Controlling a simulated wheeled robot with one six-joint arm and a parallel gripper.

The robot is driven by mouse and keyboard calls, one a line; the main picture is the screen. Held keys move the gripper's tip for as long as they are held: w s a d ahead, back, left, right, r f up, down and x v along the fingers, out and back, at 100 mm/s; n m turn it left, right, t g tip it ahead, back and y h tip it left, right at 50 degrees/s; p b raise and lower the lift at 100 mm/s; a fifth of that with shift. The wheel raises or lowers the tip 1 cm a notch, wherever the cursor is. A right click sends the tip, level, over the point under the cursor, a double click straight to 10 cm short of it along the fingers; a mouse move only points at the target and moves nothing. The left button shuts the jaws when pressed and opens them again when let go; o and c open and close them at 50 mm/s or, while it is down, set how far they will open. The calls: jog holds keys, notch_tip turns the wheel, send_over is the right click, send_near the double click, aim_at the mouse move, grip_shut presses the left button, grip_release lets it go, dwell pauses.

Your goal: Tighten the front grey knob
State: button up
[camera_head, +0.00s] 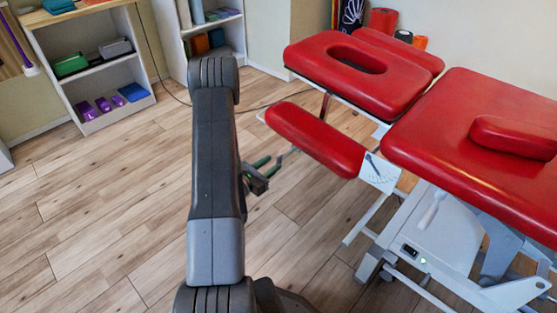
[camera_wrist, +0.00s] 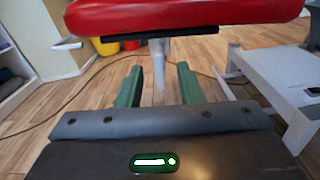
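A red padded armrest (camera_head: 318,138) sticks out from the near side of the treatment table. In the wrist view its red pad (camera_wrist: 190,14) crosses the top, with a dark bar (camera_wrist: 125,37) below. A light grey upright piece (camera_wrist: 158,62) shows under the bar, between my fingers in the picture. I cannot tell whether it is the front grey knob or how far off it is. My gripper (camera_head: 270,168) is just left of and below the armrest. Its green fingers (camera_wrist: 159,72) are apart, with nothing seen held. No knob is clearly made out in the head view.
The red table (camera_head: 485,105) and its white frame (camera_head: 440,235) stand to the right. A red headrest (camera_head: 345,65) with an oval hole lies behind the armrest. Shelves (camera_head: 95,70) stand at the back left. A cable crosses the wooden floor, which is clear at left.

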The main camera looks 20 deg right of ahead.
aim_at(277, 159)
jog(key=x, duration=0.4)
jog(key=shift+w+d+r, duration=0.1)
jog(key=shift+w+d, duration=0.15)
jog(key=shift+d, duration=0.1)
grip_shut()
